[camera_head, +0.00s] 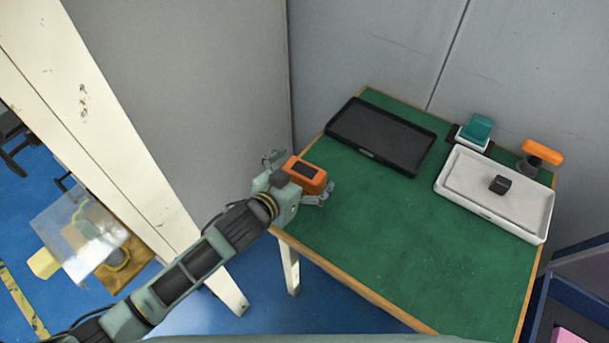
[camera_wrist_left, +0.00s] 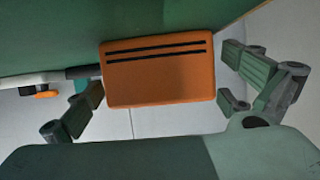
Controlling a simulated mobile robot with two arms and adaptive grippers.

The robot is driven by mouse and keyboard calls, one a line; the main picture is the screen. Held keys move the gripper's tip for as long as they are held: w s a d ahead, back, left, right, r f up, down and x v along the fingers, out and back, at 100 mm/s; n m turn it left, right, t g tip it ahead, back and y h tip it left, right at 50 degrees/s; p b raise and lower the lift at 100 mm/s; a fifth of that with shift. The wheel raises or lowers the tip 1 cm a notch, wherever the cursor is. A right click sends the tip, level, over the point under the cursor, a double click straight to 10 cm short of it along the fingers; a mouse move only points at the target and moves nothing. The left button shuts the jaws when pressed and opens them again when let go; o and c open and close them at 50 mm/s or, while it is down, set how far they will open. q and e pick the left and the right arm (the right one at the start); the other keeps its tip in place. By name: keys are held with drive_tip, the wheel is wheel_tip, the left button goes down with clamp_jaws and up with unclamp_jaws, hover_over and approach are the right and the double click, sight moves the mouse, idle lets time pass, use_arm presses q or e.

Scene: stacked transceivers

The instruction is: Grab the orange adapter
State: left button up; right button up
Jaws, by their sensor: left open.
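The orange adapter (camera_head: 313,178) is a box with a dark patch on top, at the left corner of the green table. My left gripper (camera_head: 298,180) is at the adapter, with a finger on either side of it. In the left wrist view the adapter (camera_wrist_left: 160,80) shows an orange face with two dark slots, between the open fingers (camera_wrist_left: 165,98). The fingers are spread and do not look closed on it. Whether either finger touches it I cannot tell. My right gripper is not in view.
A black tray (camera_head: 361,146) lies at the back of the green table (camera_head: 400,250). A white tray (camera_head: 470,205) holding a small black block (camera_head: 500,184) is at the right. Behind it are a teal-topped item (camera_head: 478,128) and an orange-topped item (camera_head: 543,152). The table's front is clear.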

use_arm(q)
drive_tip(key=c, duration=1.5)
drive_tip(key=shift+c, duration=0.3)
drive_tip(key=shift+r, duration=0.2)
